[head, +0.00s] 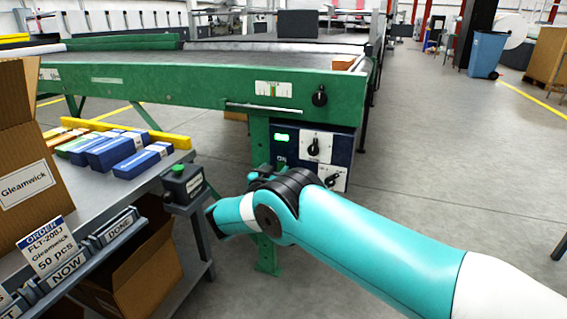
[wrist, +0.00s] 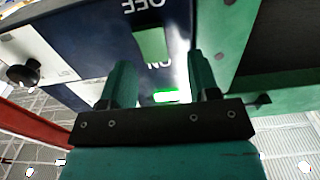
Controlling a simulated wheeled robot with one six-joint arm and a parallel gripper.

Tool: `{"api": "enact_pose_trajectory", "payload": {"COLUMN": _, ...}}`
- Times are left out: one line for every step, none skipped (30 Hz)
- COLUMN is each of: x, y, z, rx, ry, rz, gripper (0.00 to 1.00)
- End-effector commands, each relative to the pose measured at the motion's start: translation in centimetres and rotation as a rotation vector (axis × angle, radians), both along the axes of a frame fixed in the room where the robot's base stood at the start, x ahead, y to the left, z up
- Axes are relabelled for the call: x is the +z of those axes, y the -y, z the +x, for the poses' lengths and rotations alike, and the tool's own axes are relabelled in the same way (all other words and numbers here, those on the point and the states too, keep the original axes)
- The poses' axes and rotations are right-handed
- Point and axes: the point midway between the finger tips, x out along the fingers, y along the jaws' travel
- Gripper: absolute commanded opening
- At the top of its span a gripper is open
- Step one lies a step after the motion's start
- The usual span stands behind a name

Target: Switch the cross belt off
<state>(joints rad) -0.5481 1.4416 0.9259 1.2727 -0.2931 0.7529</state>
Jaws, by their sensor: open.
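The control box (head: 338,145) is a dark blue panel under the green belt frame. It has a lit green lamp (head: 281,137) with ON below it; my arm hides the switch in the head view. In the wrist view the panel is upside down: the green switch (wrist: 153,43) sits between the words OFF and ON, and the lit lamp (wrist: 166,97) shows near the gripper's base. My gripper (wrist: 162,72) is open and empty in front of the panel, its fingers on either side of the switch's lower part in the picture. I cannot tell whether they touch it.
Two white plates with black knobs, an upper knob (head: 313,149) and a lower knob (head: 331,180), sit right of the lamp. Another black knob (head: 319,97) is on the green frame (head: 200,88). A bench (head: 150,178) with blue cartons stands left.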

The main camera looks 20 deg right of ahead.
Motion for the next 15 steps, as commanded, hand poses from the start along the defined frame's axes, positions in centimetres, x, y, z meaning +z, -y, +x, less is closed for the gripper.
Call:
{"api": "enact_pose_trajectory", "payload": {"x": 0.0, "y": 0.5, "z": 0.2, "rx": -0.003, "ry": -0.001, "rz": 0.000, "gripper": 0.55}}
{"api": "enact_pose_trajectory", "payload": {"x": 0.0, "y": 0.8, "z": 0.3, "rx": -0.004, "ry": -0.001, "rz": 0.000, "gripper": 0.55}}
{"api": "enact_pose_trajectory", "payload": {"x": 0.0, "y": 1.2, "z": 0.4, "rx": -0.007, "ry": -0.001, "rz": 0.000, "gripper": 0.55}}
{"api": "enact_pose_trajectory", "payload": {"x": 0.0, "y": 1.4, "z": 0.4, "rx": -0.008, "ry": -0.002, "rz": 0.001, "gripper": 0.55}}
{"api": "enact_pose_trajectory", "payload": {"x": 0.0, "y": 1.6, "z": 0.5, "rx": -0.009, "ry": -0.001, "rz": 0.001, "gripper": 0.55}}
{"api": "enact_pose_trajectory", "payload": {"x": 0.0, "y": 1.9, "z": 0.5, "rx": -0.011, "ry": -0.001, "rz": 0.001, "gripper": 0.55}}
{"api": "enact_pose_trajectory", "payload": {"x": 0.0, "y": 2.1, "z": 0.6, "rx": -0.013, "ry": -0.001, "rz": 0.001, "gripper": 0.55}}
{"api": "enact_pose_trajectory", "payload": {"x": 0.0, "y": 2.3, "z": 0.6, "rx": -0.015, "ry": -0.001, "rz": 0.001, "gripper": 0.55}}
{"api": "enact_pose_trajectory", "payload": {"x": 0.0, "y": 2.5, "z": 0.6, "rx": -0.017, "ry": -0.001, "rz": 0.001, "gripper": 0.55}}
{"api": "enact_pose_trajectory", "payload": {"x": 0.0, "y": 2.7, "z": 0.6, "rx": -0.019, "ry": -0.001, "rz": 0.001, "gripper": 0.55}}
{"api": "enact_pose_trajectory", "payload": {"x": 0.0, "y": 2.8, "z": 0.6, "rx": -0.021, "ry": -0.001, "rz": 0.001, "gripper": 0.55}}
{"api": "enact_pose_trajectory", "payload": {"x": 0.0, "y": 2.9, "z": 0.6, "rx": -0.022, "ry": -0.001, "rz": 0.001, "gripper": 0.55}}
{"api": "enact_pose_trajectory", "payload": {"x": 0.0, "y": 3.0, "z": 0.6, "rx": -0.023, "ry": -0.001, "rz": 0.001, "gripper": 0.55}}
{"api": "enact_pose_trajectory", "payload": {"x": 0.0, "y": 3.1, "z": 0.6, "rx": -0.024, "ry": -0.001, "rz": 0.000, "gripper": 0.55}}
{"api": "enact_pose_trajectory", "payload": {"x": 0.0, "y": 3.2, "z": 0.6, "rx": -0.025, "ry": -0.001, "rz": 0.000, "gripper": 0.48}}
